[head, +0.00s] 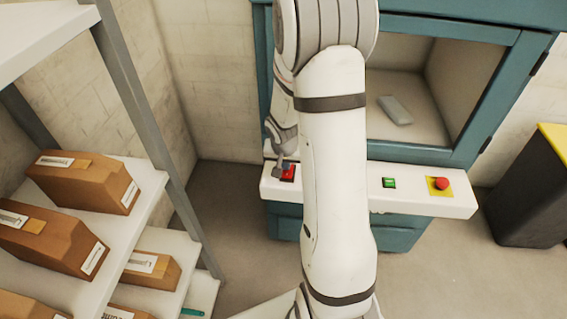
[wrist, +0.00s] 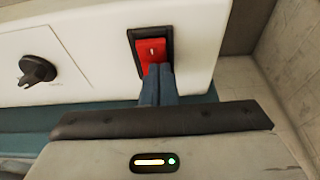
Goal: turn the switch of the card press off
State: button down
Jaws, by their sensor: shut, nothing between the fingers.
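The card press (head: 455,155) is a teal cabinet with a white front panel. Its switch is a red rocker in a black frame at the panel's left end (head: 289,173). In the wrist view the red rocker (wrist: 150,49) shows a white mark on its visible half. My gripper (head: 279,171) is shut and empty, at the switch. In the wrist view its blue-grey fingertips (wrist: 157,70) overlap the lower part of the rocker and hide it. I cannot tell whether they press on it.
A green button (head: 389,183) and a red mushroom button (head: 441,183) on yellow sit further right on the panel. A black knob (wrist: 37,72) is left of the switch in the wrist view. A shelf with boxes (head: 82,181) stands at left, a dark bin (head: 530,205) at right.

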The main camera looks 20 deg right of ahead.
aim_at(285, 173)
jog(key=shift+s+a, duration=0.2)
jog(key=shift+s, duration=0.1)
jog(key=shift+r, duration=0.25)
jog(key=p+v, duration=0.2)
jog(key=v, duration=0.1)
jog(key=p+v, duration=0.1)
jog(key=shift+w+d+r, duration=0.15)
jog(key=shift+w+r, duration=0.15)
jog(key=s+v, duration=0.1)
jog(key=v, duration=0.8)
jog(key=shift+p, duration=0.3)
jog(key=shift+f, duration=0.25)
